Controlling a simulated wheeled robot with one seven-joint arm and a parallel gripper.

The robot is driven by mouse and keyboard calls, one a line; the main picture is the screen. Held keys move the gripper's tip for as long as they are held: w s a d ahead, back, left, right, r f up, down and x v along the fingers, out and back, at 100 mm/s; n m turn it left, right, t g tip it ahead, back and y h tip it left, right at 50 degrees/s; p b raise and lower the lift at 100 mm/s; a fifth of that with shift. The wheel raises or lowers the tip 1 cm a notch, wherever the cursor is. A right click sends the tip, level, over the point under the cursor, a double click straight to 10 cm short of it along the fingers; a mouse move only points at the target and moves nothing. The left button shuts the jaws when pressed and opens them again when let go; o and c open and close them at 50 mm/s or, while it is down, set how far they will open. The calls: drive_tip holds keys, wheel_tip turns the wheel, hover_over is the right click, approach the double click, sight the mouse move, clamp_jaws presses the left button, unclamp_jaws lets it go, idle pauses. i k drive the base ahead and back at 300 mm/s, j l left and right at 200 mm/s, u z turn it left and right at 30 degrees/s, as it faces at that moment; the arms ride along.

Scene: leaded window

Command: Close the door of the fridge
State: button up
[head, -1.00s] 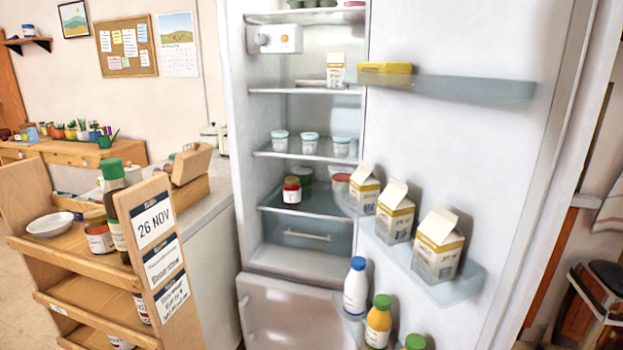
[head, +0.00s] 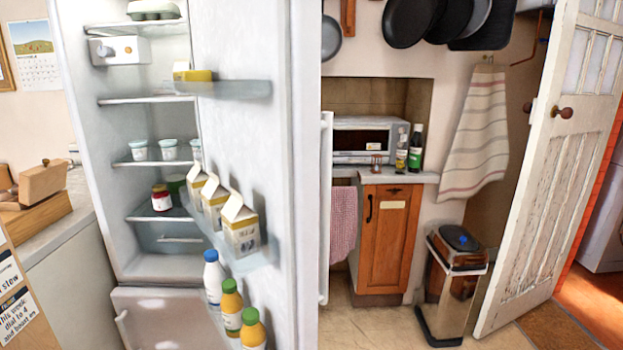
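The fridge (head: 118,231) stands at the left in the head view with its upper compartment open, showing shelves with yogurt cups and a red jar. Its door (head: 285,140) stands wide open, swung out toward me on the right side of the fridge. The inner face of the door carries shelves with several milk cartons (head: 241,228) and bottles (head: 232,305). A long pale vertical handle (head: 326,205) shows at the door's outer side. A lower door or drawer front (head: 160,318) below the compartment looks shut. My gripper is not in view.
Right of the fridge door are an orange wooden cabinet (head: 391,238), a microwave (head: 362,140), a pedal bin (head: 452,285) and an open white house door (head: 550,180). Floor (head: 375,325) before the cabinet is clear.

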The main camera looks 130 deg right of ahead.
sight(263, 130)
drive_tip(key=k+j+z, duration=0.2)
drive_tip(key=k+z, duration=0.2)
drive_tip(key=k+j+z, duration=0.1)
drive_tip(key=k+z, duration=0.2)
drive_tip(key=z, duration=0.15)
drive_tip(key=k+z, duration=0.4)
drive_tip(key=k+l+z, duration=0.15)
drive_tip(key=k+z, duration=0.15)
drive_tip(key=z, duration=0.15)
drive_tip(key=k+l+z, duration=0.25)
drive_tip(key=z, duration=0.15)
drive_tip(key=k+l+z, duration=0.45)
drive_tip(key=i+l, duration=0.2)
drive_tip(key=i+l+u, duration=0.1)
drive_tip(key=l, duration=0.3)
drive_tip(key=k+l+u, duration=0.15)
drive_tip(key=k+j+z, duration=0.2)
drive_tip(key=k+j, duration=0.1)
drive_tip(key=j, duration=0.1)
